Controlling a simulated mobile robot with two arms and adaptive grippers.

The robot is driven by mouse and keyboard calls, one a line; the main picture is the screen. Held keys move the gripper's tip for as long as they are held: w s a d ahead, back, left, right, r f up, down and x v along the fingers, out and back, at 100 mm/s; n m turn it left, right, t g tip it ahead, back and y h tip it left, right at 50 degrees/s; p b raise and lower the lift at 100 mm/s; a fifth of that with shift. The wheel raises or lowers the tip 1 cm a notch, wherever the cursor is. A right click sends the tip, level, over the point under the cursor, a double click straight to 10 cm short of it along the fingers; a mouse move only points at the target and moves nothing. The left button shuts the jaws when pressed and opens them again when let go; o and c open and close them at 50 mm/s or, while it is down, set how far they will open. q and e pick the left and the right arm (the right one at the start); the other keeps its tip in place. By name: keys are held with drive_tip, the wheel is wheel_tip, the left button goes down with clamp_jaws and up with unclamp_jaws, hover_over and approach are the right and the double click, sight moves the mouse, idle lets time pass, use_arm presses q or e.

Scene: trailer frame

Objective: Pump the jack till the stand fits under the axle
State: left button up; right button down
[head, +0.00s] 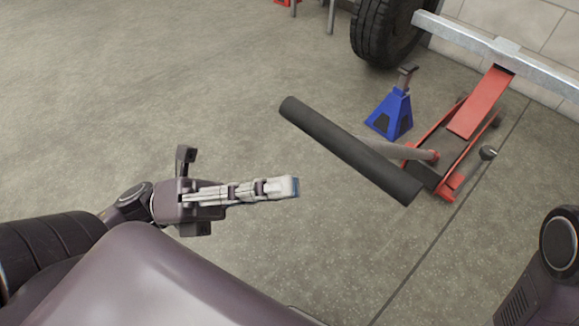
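The red floor jack (478,108) stands on the floor at the upper right. The far end of its lift arm is at the silver axle beam (545,68); whether they touch is unclear. Its handle (350,150) has a thick black crossbar, tilted down to the right, on a grey shaft. The blue jack stand (391,116) is upright left of the jack, on the near side of the axle, with a dark post on top. My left gripper (291,187) is left of and below the crossbar, apart from it and empty. Its fingers overlap in this view. My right gripper is out of view.
A black tire (386,30) is at the axle's left end, near a pale block wall (550,25). A dark knob (488,153) is beside the jack. Metal legs (331,15) stand at the top. The floor at left is clear.

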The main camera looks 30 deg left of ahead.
use_arm(q)
drive_tip(key=o, duration=0.8)
drive_tip(key=shift+d+r, duration=0.1)
drive_tip(key=shift+r, duration=0.25)
drive_tip(key=shift+c, duration=0.2)
drive_tip(key=v, duration=1.2)
drive_tip(key=shift+r, duration=0.1)
